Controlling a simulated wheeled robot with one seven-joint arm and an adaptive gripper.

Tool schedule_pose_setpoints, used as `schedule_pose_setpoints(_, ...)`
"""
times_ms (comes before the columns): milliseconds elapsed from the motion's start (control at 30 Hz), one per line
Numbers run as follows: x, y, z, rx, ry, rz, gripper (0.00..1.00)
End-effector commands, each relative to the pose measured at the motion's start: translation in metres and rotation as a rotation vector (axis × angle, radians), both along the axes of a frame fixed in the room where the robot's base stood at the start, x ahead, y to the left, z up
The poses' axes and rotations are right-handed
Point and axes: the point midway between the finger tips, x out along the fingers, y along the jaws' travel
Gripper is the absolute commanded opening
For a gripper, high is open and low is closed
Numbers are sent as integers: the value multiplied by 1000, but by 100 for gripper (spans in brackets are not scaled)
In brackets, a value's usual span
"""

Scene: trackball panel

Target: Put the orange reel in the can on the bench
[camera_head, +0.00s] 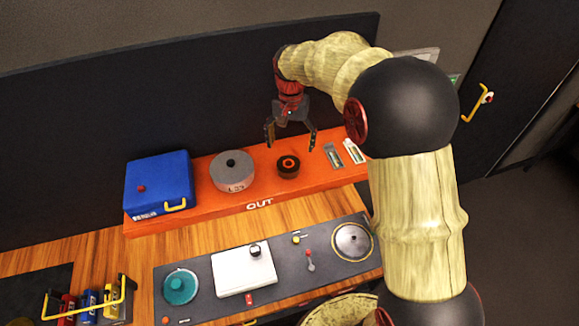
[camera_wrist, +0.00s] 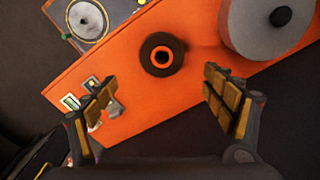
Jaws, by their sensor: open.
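A dark reel with an orange ring around its hub (camera_head: 288,165) lies flat on the orange raised shelf (camera_head: 200,222) marked OUT. It also shows in the wrist view (camera_wrist: 150,42). A round grey drum (camera_head: 228,183) with a black knob on top stands left of it; in the wrist view the drum (camera_wrist: 245,35) is at the upper right. I cannot tell whether this lidded drum is the can. My gripper (camera_head: 290,138) is open and empty above the reel, apart from it. In the wrist view the fingers (camera_wrist: 160,92) are spread, with the reel beyond the gap between them.
A blue case (camera_head: 160,178) stands at the shelf's left end, and small packets (camera_head: 345,154) lie at its right. In front is a grey panel (camera_head: 200,258) with a teal ball (camera_head: 180,287), white box (camera_head: 243,270) and round dial (camera_head: 352,241). A yellow-handled caddy (camera_head: 88,303) is lower left.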

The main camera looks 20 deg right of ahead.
Motion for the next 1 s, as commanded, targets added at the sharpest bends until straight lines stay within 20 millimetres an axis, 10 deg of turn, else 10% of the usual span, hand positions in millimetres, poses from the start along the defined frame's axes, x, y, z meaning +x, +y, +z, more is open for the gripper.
schedule_pose_setpoints(1000, -4, 4, -79, 0, 10, -52, 84)
